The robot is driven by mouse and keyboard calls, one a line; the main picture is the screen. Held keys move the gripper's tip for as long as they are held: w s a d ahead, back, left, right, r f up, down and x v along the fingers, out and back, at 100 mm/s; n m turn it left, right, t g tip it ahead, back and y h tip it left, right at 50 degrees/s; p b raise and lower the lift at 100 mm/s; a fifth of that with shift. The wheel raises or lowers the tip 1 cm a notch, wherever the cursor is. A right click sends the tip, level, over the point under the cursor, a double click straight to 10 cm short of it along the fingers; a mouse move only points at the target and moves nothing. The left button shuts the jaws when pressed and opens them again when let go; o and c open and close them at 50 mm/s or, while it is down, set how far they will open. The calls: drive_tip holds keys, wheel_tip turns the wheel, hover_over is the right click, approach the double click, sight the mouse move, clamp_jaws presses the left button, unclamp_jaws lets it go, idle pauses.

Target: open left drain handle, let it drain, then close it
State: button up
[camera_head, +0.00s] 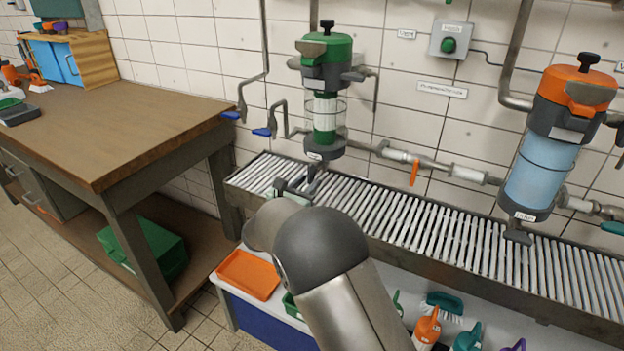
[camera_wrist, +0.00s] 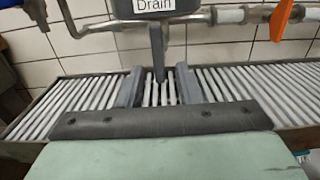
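The left filter housing (camera_head: 327,55), with a green head and clear bowl, hangs on the tiled wall above a slatted grating. Its grey drain handle (camera_wrist: 157,48) hangs down below the "Drain" label in the wrist view. In the head view the handle (camera_head: 313,174) shows small, just beyond my gripper. My gripper (camera_wrist: 160,88) is open, one finger on each side of the handle's lower end in the picture. I cannot tell whether the handle lies between the fingers or beyond them. No contact shows. In the head view my gripper (camera_head: 290,188) is partly hidden by my wrist.
The slatted grating (camera_head: 400,218) runs along the wall. A right housing (camera_head: 545,165) with an orange head holds blue liquid. An orange lever (camera_head: 414,172) hangs from the pipe between them. A wooden workbench (camera_head: 110,115) stands left. Bottles and an orange tray (camera_head: 248,274) are below the grating.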

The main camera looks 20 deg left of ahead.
sight(309, 182)
drive_tip(key=shift+w+d, duration=0.15)
drive_tip(key=shift+w, duration=0.6)
drive_tip(key=shift+w+d, duration=0.1)
drive_tip(key=shift+w, duration=0.65)
drive_tip(key=shift+c, duration=0.3)
clamp_jaws()
